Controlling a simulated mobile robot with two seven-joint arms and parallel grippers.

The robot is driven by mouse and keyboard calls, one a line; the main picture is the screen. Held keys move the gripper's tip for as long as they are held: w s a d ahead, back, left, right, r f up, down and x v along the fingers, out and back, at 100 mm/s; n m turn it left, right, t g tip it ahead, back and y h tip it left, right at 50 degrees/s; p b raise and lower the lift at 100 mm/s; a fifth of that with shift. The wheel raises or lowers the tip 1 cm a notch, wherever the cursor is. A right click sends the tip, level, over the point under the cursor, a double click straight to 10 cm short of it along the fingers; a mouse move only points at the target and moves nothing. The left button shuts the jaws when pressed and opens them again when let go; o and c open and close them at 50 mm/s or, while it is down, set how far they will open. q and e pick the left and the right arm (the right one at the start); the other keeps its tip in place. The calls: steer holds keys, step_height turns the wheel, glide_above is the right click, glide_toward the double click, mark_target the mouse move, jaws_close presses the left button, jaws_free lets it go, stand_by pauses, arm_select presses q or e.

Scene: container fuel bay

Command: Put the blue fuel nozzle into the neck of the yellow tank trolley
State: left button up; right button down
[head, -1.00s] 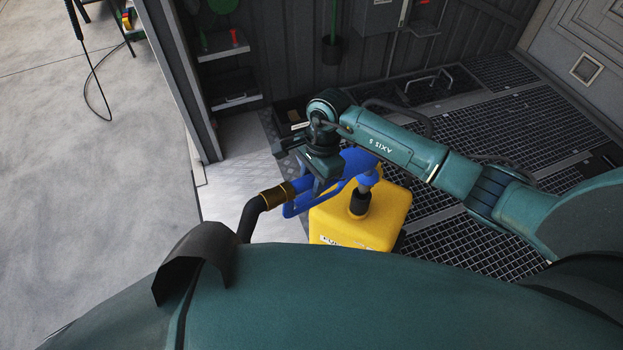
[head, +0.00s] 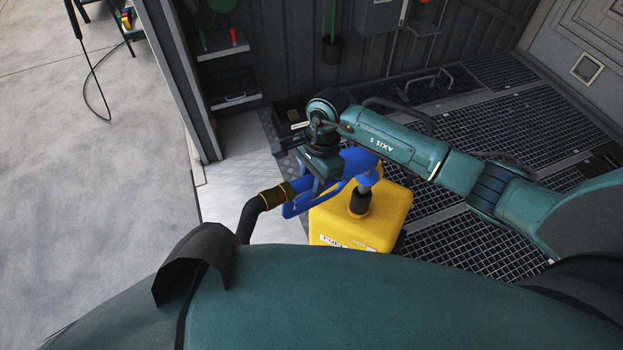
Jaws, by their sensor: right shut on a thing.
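The blue fuel nozzle (head: 358,160) is held by my right gripper (head: 322,178), which is shut on it. The nozzle lies across above the yellow tank trolley (head: 385,213), with its black hose on the left. Its front end points down at the dark neck (head: 360,200) on top of the tank. The nozzle's lower end meets the neck's top in this view; how deep it sits inside cannot be told. My left gripper is not in view.
Dark floor grating (head: 490,240) lies right of and behind the tank. The black hose (head: 247,220) runs down behind my body. Open concrete floor (head: 90,200) is at left.

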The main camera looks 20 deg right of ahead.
steer(key=shift+w+f+b, duration=0.1)
steer(key=shift+f+b, duration=1.15)
steer(key=shift+f, duration=0.25)
steer(key=shift+f+b, duration=1.2)
steer(key=shift+f, duration=0.05)
steer(key=shift+f+b, duration=1)
steer(key=shift+b, duration=0.05)
